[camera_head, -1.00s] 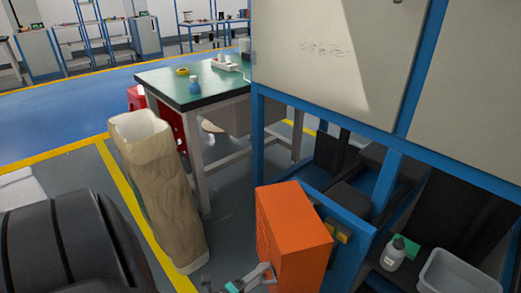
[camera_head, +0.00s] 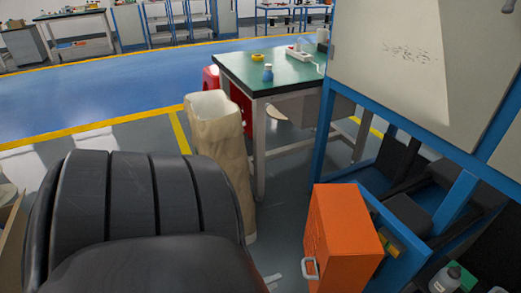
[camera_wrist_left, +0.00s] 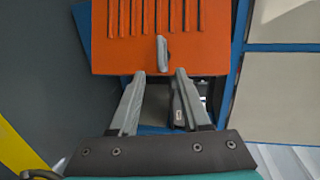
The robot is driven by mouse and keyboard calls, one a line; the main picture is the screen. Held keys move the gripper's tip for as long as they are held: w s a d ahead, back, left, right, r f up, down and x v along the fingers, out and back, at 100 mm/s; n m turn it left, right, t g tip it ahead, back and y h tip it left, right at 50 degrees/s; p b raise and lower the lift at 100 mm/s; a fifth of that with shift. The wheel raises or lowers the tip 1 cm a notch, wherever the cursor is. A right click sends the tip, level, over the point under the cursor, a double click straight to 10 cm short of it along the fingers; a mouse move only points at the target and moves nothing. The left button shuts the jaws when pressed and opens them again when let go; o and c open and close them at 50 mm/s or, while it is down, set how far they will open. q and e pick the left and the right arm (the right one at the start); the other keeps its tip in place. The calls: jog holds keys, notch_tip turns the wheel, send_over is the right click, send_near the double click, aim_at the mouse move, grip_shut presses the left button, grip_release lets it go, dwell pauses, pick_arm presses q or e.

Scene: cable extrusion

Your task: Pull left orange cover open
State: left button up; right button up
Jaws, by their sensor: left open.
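The orange cover (camera_head: 340,232) is a box-like panel at the lower right of the head view, beside the blue machine frame. A small grey handle (camera_head: 310,268) sticks out near its lower left edge. In the left wrist view the cover (camera_wrist_left: 120,45) has dark vertical slots, and its handle (camera_wrist_left: 162,52) stands near the lower edge. My left gripper (camera_wrist_left: 160,74) is open and empty, its fingertips just short of the handle, one to each side. A grey tip of it seems to show at the bottom of the head view.
The blue machine frame (camera_head: 322,135) with pale doors stands at the right. A tall tan sack (camera_head: 225,140) and a green-topped table (camera_head: 285,72) stand behind my black arm.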

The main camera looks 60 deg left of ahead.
pick_arm(q)
jog(key=shift+v, duration=1.6)
jog(key=shift+c, duration=0.2)
